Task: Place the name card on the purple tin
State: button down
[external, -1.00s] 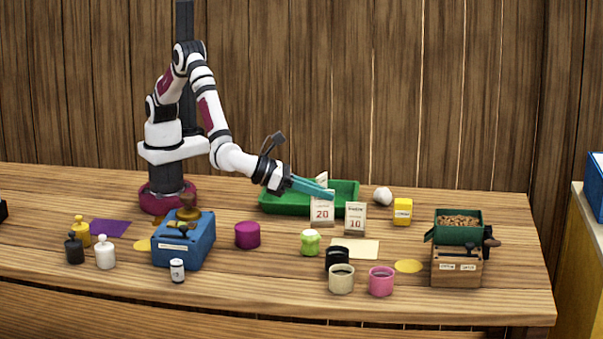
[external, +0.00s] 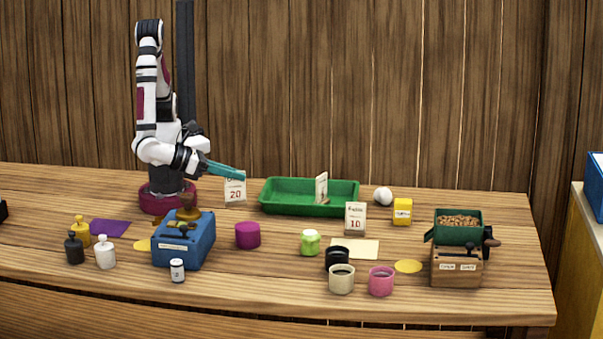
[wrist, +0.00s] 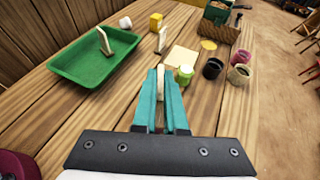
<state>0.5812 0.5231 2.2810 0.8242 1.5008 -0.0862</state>
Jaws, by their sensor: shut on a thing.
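The purple tin (external: 247,234) stands upright on the table, right of the blue box, with nothing on top. My gripper (external: 238,175) is shut on a white card marked 20 (external: 235,192), holding it upright above the table, behind and slightly left of the tin. The card shows edge-on between the teal fingers in the wrist view (wrist: 160,84). Another card, marked 10 (external: 355,216), stands on the table at right. A third card (external: 321,187) stands in the green tray. The small names on the cards are too blurred to read. I cannot make out the purple tin in the wrist view.
The green tray (external: 281,208) lies behind and right of the tin. A blue box (external: 190,247) with a brown knob stands close left of the tin. A green jar (external: 310,243) and several cups stand to the right. The table between tin and tray is clear.

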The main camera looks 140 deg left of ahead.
aim_at(245, 200)
jog(key=x, duration=0.3)
jog(key=shift+d+f, duration=0.1)
jog(key=shift+f, duration=0.25)
notch_tip(245, 200, down, 3)
jog(key=shift+f, duration=0.45)
jog(key=c, duration=1)
grip_release()
jog(key=shift+f, duration=0.1)
